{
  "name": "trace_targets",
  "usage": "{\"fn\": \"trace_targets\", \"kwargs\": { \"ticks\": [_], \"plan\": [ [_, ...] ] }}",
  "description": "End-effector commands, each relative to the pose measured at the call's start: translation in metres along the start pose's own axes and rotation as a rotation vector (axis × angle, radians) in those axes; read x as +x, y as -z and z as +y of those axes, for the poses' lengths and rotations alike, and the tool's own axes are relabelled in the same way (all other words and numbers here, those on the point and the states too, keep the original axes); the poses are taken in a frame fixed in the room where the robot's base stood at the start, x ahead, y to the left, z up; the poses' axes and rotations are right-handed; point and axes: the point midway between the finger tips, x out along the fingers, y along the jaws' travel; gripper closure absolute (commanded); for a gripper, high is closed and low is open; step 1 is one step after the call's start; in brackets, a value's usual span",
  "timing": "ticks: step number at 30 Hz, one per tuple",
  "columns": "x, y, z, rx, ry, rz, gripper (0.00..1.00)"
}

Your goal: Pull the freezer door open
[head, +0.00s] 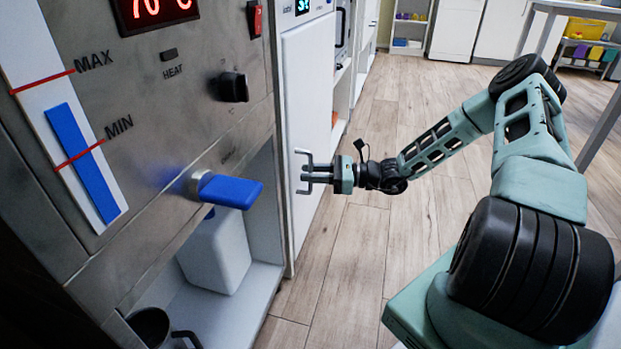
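The freezer is a tall white unit with a small lit display (302,6) at its top. Its plain white door (307,90) faces right and looks shut, flush with the unit. My gripper (303,172) reaches in from the right at the door's lower part. I cannot tell whether the fingertips touch the door.
A steel heater cabinet with a blue lever (230,191) stands close at left. Below it are a white jug (216,252) and a dark pot (150,325) on a shelf. Wooden floor (345,260) right of the freezer door is clear except for my arm. A table leg (600,125) stands at right.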

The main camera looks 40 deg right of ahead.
Motion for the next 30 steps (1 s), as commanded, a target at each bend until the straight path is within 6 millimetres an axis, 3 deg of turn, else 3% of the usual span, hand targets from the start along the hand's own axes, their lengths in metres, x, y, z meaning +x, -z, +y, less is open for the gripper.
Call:
{"fn": "trace_targets", "kwargs": {
  "ticks": [10,13,14,23,30],
  "plan": [
    [0.005,-0.001,0.000,-0.001,-0.001,-0.001,0.71],
    [0.005,-0.001,0.000,-0.001,0.000,-0.001,0.96],
    [0.005,-0.001,0.000,-0.001,0.000,-0.001,1.00],
    [-0.002,-0.001,0.000,-0.002,-0.012,0.001,1.00],
    [-0.042,-0.002,0.001,-0.002,-0.095,0.005,1.00]
  ]
}}
